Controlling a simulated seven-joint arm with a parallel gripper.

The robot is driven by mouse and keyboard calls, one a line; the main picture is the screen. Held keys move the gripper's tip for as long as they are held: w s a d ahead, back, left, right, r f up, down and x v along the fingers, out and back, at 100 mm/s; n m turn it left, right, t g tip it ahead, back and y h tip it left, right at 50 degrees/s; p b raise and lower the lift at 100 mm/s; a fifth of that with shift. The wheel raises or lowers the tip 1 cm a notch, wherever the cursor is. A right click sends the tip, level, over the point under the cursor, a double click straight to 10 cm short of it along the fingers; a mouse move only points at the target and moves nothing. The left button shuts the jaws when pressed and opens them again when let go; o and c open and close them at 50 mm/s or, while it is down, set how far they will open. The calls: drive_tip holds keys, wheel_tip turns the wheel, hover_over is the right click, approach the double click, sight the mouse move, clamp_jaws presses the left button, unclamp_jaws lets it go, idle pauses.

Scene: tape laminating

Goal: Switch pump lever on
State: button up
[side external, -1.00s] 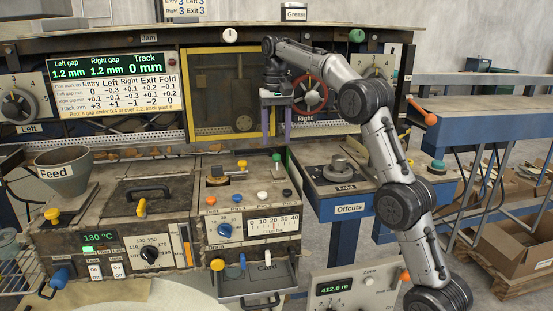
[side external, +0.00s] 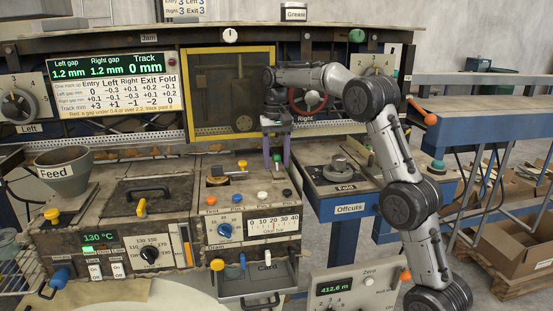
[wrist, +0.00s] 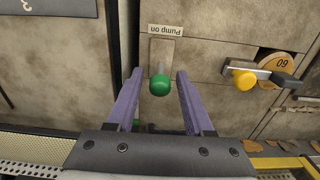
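The pump lever shows in the wrist view as a green ball knob (wrist: 159,85) in front of a slotted plate, beside an upside-down "Pump on" label (wrist: 166,31). In the side view, the green knob (side external: 276,158) shows between my fingers at the rear of the machine's top. My gripper (side external: 276,166) points down there, with its two purple fingers apart. In the wrist view, my gripper (wrist: 159,73) is open, with one finger on each side of the knob and a visible gap on both sides. The lever's shaft is mostly hidden under the knob.
A yellow-knobbed lever (wrist: 244,79) stands right of the green knob in the wrist view. In the side view, black (side external: 286,192) and white (side external: 262,195) knobs lie in front of my gripper. The yellow-framed panel (side external: 230,90) rises behind, and the Fold station (side external: 340,172) is at right.

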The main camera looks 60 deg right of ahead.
sight(277, 166)
clamp_jaws()
drive_tip(key=shift+a+r, duration=0.1)
drive_tip(key=shift+s+a+r+t+h, duration=0.1)
drive_tip(key=shift+s+a+t+h, duration=0.15)
drive_tip(key=shift+t+h, duration=0.35)
drive_tip(key=shift+s+a+t+h, duration=0.2)
drive_tip(key=shift+s+t+h, duration=0.05)
drive_tip(key=shift+t+h, duration=0.35)
drive_tip(key=shift+s+a+t+h, duration=0.25)
drive_tip(key=shift+t+h, duration=0.5)
drive_tip(key=shift+s+a+t+h, duration=0.25)
drive_tip(key=shift+t+h, duration=0.5)
drive_tip(key=shift+o, duration=1)
unclamp_jaws()
drive_tip(key=v, duration=1.3)
drive_tip(key=shift+s+a, duration=0.25)
